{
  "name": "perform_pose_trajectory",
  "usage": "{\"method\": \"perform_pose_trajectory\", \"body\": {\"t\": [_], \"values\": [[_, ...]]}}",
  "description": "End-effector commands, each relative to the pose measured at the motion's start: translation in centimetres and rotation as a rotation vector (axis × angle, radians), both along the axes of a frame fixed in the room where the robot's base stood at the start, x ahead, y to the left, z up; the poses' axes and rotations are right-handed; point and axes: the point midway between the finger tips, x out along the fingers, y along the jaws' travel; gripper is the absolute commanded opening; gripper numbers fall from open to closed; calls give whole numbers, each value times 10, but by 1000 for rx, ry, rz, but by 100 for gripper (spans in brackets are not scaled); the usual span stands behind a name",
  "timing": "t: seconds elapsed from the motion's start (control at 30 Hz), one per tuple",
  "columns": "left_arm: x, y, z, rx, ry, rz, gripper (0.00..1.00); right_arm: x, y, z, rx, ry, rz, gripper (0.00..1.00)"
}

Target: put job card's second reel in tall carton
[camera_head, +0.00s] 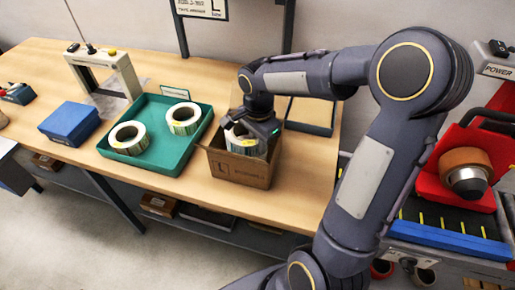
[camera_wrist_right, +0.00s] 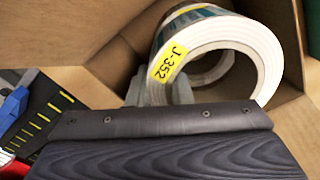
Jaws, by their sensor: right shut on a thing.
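My right gripper (camera_head: 262,126) reaches down into the open top of the tall brown carton (camera_head: 240,172) on the workbench. It is shut on a white label reel (camera_head: 243,141), which sits inside the carton's walls. In the right wrist view the reel (camera_wrist_right: 225,50) carries a yellow tag reading J-352, and cardboard walls (camera_wrist_right: 105,22) surround it. Whether the reel touches the carton floor cannot be told. Two more white reels (camera_head: 128,138) and (camera_head: 184,119) lie in the green tray (camera_head: 160,168). The job card's text is not readable. My left gripper is not in view.
A blue box (camera_head: 69,123) and a grey frame-like device (camera_head: 108,75) stand left of the tray. A flat dark tray (camera_head: 311,115) lies right of the carton.

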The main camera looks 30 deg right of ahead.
Motion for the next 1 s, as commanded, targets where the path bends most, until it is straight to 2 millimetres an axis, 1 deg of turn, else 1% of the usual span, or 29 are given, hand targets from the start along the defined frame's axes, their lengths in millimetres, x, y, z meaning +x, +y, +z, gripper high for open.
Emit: {"method": "perform_pose_trajectory", "body": {"t": [0.1,0.2,0.47,0.8,0.83,1.0], "values": [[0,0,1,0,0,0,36,-1,0,-18,1,4,0,0],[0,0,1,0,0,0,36,0,0,-27,1,1,1,0],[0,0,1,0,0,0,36,0,0,-29,0,-1,1,0],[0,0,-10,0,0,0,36,0,0,-39,0,-1,0,0],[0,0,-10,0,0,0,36,0,0,-39,0,0,0,20],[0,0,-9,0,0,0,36,0,0,-38,1,1,0,41]]}}
